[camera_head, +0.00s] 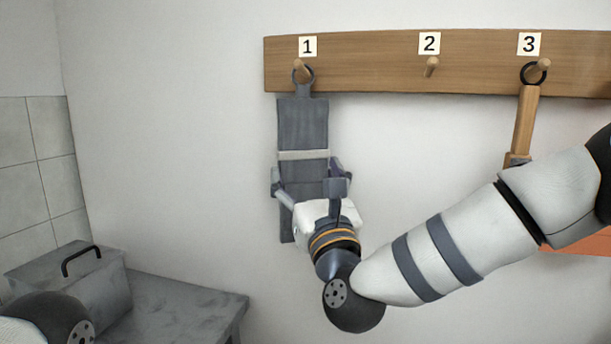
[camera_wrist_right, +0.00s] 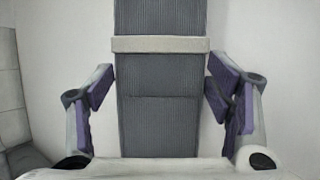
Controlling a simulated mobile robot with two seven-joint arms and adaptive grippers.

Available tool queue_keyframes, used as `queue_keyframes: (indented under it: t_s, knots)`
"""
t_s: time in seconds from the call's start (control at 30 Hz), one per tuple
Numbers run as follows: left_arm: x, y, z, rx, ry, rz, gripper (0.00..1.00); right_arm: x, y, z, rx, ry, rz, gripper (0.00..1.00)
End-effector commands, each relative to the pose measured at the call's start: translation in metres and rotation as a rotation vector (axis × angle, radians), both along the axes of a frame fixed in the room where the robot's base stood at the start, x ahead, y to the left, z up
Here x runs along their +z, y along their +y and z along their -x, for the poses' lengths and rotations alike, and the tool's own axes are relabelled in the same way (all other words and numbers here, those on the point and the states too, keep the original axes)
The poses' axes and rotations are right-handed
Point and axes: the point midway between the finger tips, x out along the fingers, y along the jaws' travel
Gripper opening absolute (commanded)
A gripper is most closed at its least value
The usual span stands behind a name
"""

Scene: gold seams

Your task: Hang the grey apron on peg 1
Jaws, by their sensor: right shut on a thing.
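The grey apron (camera_head: 302,124) is a long, narrow dark panel with a light band across it, hanging upright below peg 1 (camera_head: 299,65) on the wall rack. The ring (camera_head: 305,86) at its top overlaps the peg and looks to be around it; I cannot tell whether it rests on it. My right gripper (camera_head: 309,178) is shut on the apron, a finger at each side edge by the light band. In the right wrist view the apron (camera_wrist_right: 158,75) runs upright between the fingers (camera_wrist_right: 162,82). My left gripper is out of view.
The wooden rack (camera_head: 370,62) also bears an empty peg 2 (camera_head: 431,67) and peg 3 (camera_head: 543,64), where a wooden-handled thing (camera_head: 525,120) hangs by a dark ring. A grey box (camera_head: 75,285) with a black handle stands on a grey table (camera_head: 185,300) at lower left.

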Motion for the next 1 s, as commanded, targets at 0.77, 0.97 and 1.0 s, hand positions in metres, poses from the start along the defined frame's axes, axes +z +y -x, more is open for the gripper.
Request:
queue_keyframes:
  t_s: [0.77, 0.97, 1.0]
  knots:
    - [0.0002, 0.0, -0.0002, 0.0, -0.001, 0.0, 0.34, -0.0002, -0.0001, 0.0002, -0.001, 0.001, 0.0, 0.96]
    - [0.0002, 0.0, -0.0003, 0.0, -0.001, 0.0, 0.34, -0.0021, -0.0006, 0.0021, 0.0, 0.004, 0.001, 0.96]
    - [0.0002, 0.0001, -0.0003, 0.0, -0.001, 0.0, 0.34, -0.0039, -0.0014, 0.0057, 0.0, 0.005, 0.001, 0.96]
